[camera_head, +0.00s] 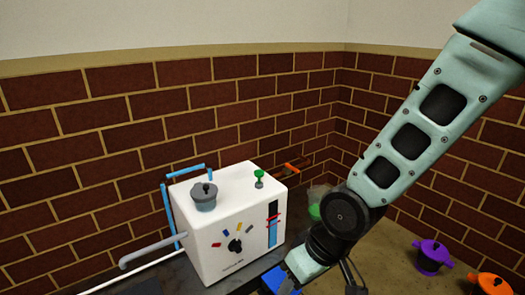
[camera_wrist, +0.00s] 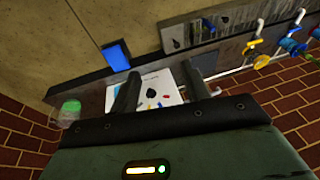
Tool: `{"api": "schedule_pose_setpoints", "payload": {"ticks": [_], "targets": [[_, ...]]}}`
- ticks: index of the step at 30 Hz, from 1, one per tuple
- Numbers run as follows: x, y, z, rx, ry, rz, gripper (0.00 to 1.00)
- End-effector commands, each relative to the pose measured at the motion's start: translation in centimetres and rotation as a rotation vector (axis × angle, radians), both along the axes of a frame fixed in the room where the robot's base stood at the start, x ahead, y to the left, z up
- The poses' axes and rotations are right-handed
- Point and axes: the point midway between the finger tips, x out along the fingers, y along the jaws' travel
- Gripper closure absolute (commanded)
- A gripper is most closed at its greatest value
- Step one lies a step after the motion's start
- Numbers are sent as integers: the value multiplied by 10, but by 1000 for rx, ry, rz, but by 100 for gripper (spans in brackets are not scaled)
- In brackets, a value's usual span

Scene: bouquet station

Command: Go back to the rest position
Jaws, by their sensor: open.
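My gripper shows in the wrist view (camera_wrist: 157,82) with its two dark fingers apart. Nothing is held between them; the white machine's front lies behind the gap. In the head view my arm comes down from the upper right, and its end runs toward the bottom edge, right of the machine. The fingertips cannot be made out there.
A white machine (camera_head: 215,232) with a dial stands on a dark counter left of my arm. A blue object (camera_wrist: 118,57) lies near my gripper. A green-and-clear container (camera_wrist: 70,111) is close to the brick wall. A purple knobbed object (camera_head: 432,257) and an orange one (camera_head: 492,284) sit at right.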

Motion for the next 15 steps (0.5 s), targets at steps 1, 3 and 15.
{"api": "schedule_pose_setpoints", "payload": {"ticks": [1,3,15], "targets": [[-13,-8,24,-42,-5,13,53],[-31,-21,45,-94,6,22,53],[-116,-70,117,-236,86,41,53]]}}
